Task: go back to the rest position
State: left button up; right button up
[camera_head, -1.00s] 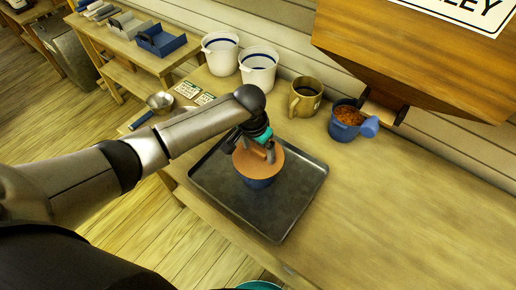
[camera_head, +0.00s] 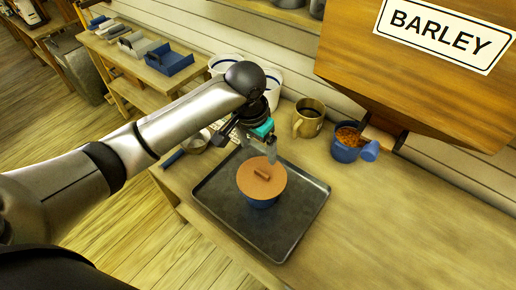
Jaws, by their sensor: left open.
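My left gripper (camera_head: 262,152) is open and empty, held above the dark metal tray (camera_head: 230,213). Just below it on the tray stands a blue bowl (camera_head: 262,202) covered by an orange-brown lid (camera_head: 252,184) with a bar handle on top. The fingers are apart from the lid handle. My left arm comes in from the left and crosses the front of the table. My right gripper is out of view.
White buckets (camera_head: 222,64) are partly hidden by my arm. A blue tray (camera_head: 169,63) sits on a side bench. The table's right is clear.

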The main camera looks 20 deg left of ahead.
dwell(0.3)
pick_arm(q)
jog(key=s+d+f+t+h, duration=0.1)
jog(key=s+d+f, duration=0.15)
jog(key=s, duration=0.25)
jog(key=s+d+f+h, duration=0.1)
jog(key=s+d+f, duration=0.15)
jog(key=s, duration=0.35)
jog(key=s+a+n+t+y, duration=0.1)
jog(key=s+a+n+y, duration=0.1)
jog(key=s+a, duration=0.7)
notch_tip(320, 180, down, 27)
jog(key=s+d+g+b, duration=0.1)
jog(key=s+b, duration=0.1)
jog(key=b, duration=0.5)
jog(key=s+a+f+b, duration=0.1)
jog(key=s+f+b, duration=0.2)
jog(key=s+f, duration=0.5)
jog(key=s+a+f+g+b, duration=0.1)
jog(key=s+f+b, duration=0.3)
jog(key=f, duration=1)
jog(key=s, duration=0.3)
jog(key=shift+s+a+g+y, duration=0.2)
jog(key=shift+s+g+y, duration=0.1)
jog(key=shift+s, duration=0.05)
